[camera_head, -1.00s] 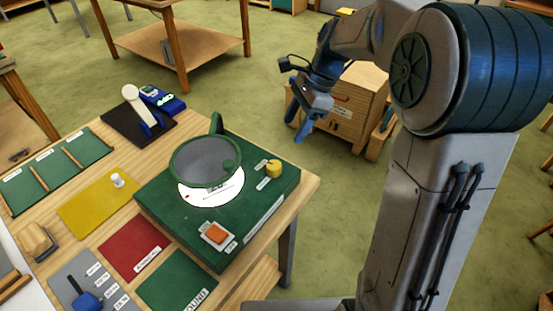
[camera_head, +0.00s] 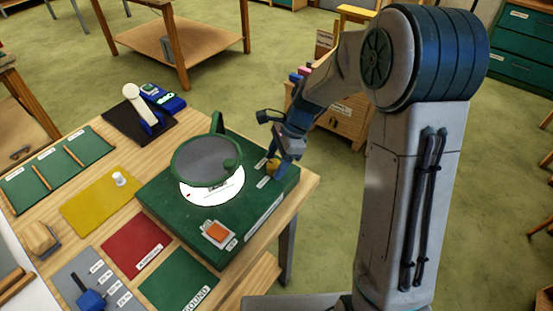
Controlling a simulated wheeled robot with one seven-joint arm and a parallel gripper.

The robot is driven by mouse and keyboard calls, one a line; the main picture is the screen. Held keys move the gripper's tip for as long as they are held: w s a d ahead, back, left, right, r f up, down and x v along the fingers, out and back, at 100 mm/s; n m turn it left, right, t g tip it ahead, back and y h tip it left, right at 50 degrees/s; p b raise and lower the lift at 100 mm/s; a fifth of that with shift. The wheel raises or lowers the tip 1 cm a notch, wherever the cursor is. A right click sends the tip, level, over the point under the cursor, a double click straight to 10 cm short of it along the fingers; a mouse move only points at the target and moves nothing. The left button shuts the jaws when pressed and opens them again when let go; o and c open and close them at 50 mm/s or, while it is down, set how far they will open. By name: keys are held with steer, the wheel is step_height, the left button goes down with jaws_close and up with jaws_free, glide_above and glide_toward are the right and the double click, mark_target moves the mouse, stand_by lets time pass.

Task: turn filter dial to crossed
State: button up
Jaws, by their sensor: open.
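A green box (camera_head: 180,223) stands at the right end of the wooden table. It bears a round grey filter disc (camera_head: 203,157) in a green rim over a bright white lit plate (camera_head: 220,193). A small yellow knob (camera_head: 272,167) sits on the box's top at the back right; I take it for the filter dial. My gripper (camera_head: 277,165) is open and points down at the knob, with its fingers partly covering it. I cannot tell whether the fingers touch the knob. The label beside the knob is mostly hidden or too small to read.
A green upright post (camera_head: 217,122) stands behind the disc, left of my gripper. Red (camera_head: 136,244) and yellow (camera_head: 103,203) mats lie to the left. A wooden cabinet (camera_head: 345,125) stands behind on the floor.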

steer(key=c, duration=1)
steer(key=shift+n, duration=0.3)
steer(key=n+g, duration=0.1)
steer(key=n, duration=0.2)
steer(key=shift+w+p, duration=0.1)
steer(key=shift+p, duration=0.3)
steer(key=n, duration=0.2)
steer(key=n+g+h, duration=0.1)
steer(key=n, duration=0.1)
steer(key=shift+w+a+g+h, duration=0.1)
steer(key=shift+a+g+h, duration=0.05)
steer(key=shift+g+h, duration=0.15)
steer(key=n, duration=0.2)
steer(key=n+h, duration=0.1)
steer(key=n, duration=0.2)
steer(key=shift+a+g+h+p, duration=0.15)
steer(key=shift+g+h+p, duration=0.15)
steer(key=shift+n+h, duration=0.7)
steer(key=shift+n, duration=1)
